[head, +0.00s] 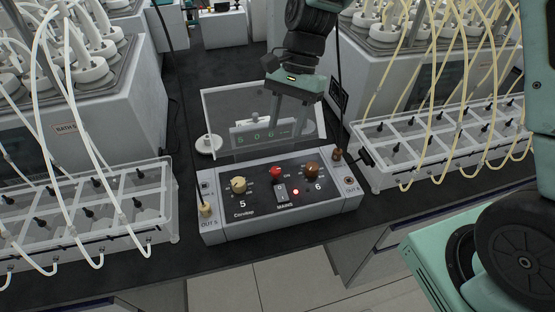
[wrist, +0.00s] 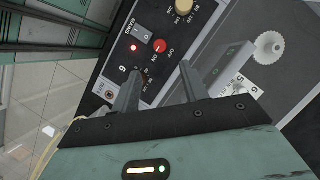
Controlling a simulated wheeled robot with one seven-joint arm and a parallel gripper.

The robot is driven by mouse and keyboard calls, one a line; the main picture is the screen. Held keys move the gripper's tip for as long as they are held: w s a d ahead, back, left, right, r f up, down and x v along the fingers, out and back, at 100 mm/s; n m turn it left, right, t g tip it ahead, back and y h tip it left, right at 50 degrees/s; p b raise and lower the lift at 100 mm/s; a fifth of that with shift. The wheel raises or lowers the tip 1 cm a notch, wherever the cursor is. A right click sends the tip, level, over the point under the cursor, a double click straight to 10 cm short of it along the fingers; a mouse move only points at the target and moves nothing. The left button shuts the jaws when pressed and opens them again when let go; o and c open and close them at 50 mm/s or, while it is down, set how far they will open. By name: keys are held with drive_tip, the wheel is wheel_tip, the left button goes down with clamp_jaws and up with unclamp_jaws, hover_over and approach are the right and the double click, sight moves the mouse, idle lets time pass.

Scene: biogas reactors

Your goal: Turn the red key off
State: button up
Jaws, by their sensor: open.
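The red key (head: 275,171) is a small round red knob on the top face of the grey control box (head: 220,231), between a cream knob (head: 238,185) and a brown knob (head: 312,169). In the wrist view the red key (wrist: 160,46) has OFF and ON printed beside it; which one it points to is too small to tell. My gripper (head: 288,125) is open and empty, above and behind the box, in front of the display panel. In the wrist view my gripper's fingertips (wrist: 162,70) are apart, with the red key just beyond the gap, not touched.
A red light (head: 295,191) glows beside the MAINS switch (head: 281,193). A clear-walled case (head: 219,110) with a digital display stands behind the box. Tube-covered racks (head: 120,215) (head: 430,140) flank it. Dark bench top shows between them.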

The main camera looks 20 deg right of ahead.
sight(276, 169)
drive_tip(key=p+x, duration=0.1)
drive_tip(key=x, duration=0.9)
drive_tip(key=shift+f, duration=0.2)
clamp_jaws()
